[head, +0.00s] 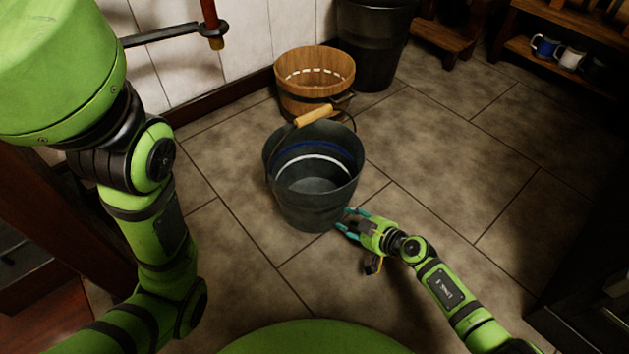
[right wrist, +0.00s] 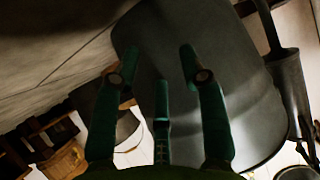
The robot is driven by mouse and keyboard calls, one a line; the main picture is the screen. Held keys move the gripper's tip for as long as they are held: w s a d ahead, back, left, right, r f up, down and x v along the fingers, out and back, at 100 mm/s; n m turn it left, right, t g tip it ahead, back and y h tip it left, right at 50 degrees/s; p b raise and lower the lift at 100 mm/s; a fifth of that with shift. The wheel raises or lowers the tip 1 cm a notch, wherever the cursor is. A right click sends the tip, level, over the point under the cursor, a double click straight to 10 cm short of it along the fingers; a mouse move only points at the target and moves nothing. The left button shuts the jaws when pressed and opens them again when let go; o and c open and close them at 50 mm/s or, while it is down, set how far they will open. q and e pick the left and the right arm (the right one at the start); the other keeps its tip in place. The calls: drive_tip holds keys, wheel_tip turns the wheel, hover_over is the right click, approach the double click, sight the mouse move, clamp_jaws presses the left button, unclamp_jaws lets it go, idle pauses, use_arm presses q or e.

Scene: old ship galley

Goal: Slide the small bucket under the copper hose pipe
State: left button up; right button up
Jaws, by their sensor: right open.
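A dark grey metal bucket (head: 312,207) with a wooden-grip handle (head: 315,115) stands upright on the tiled floor. Its inside looks empty, with a blue and a white band. The copper-coloured hose pipe (head: 212,30) hangs on the white wall at upper left, and no bucket stands under its end. My right gripper (head: 345,218) is open at the bucket's lower right side, its teal fingertips close to the wall; I cannot tell whether they touch. In the right wrist view the bucket (right wrist: 240,75) fills the space beyond the spread fingers (right wrist: 161,60). My left gripper is out of view.
A wooden tub (head: 315,95) stands just behind the bucket by the wall. A tall black bin (head: 370,50) is beside it. Shelves with mugs (head: 545,45) stand at upper right. Floor (head: 225,215) is free left of the bucket; my left arm is at far left.

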sight(338, 212)
drive_tip(key=shift+w+a+r, duration=0.15)
drive_tip(key=shift+w+a, duration=1.1)
drive_tip(key=shift+a, duration=0.2)
drive_tip(key=shift+w+a, duration=0.7)
drive_tip(key=shift+w, duration=0.25)
drive_tip(key=shift+w+a, duration=0.65)
drive_tip(key=shift+w, duration=0.25)
drive_tip(key=shift+w+a+b, duration=0.8)
drive_tip(key=shift+w+a, duration=0.7)
drive_tip(key=shift+w, duration=0.3)
drive_tip(key=shift+w+a+b, duration=1.3)
drive_tip(key=shift+w+a, duration=0.05)
drive_tip(key=shift+w, duration=0.3)
drive_tip(key=shift+r, duration=0.1)
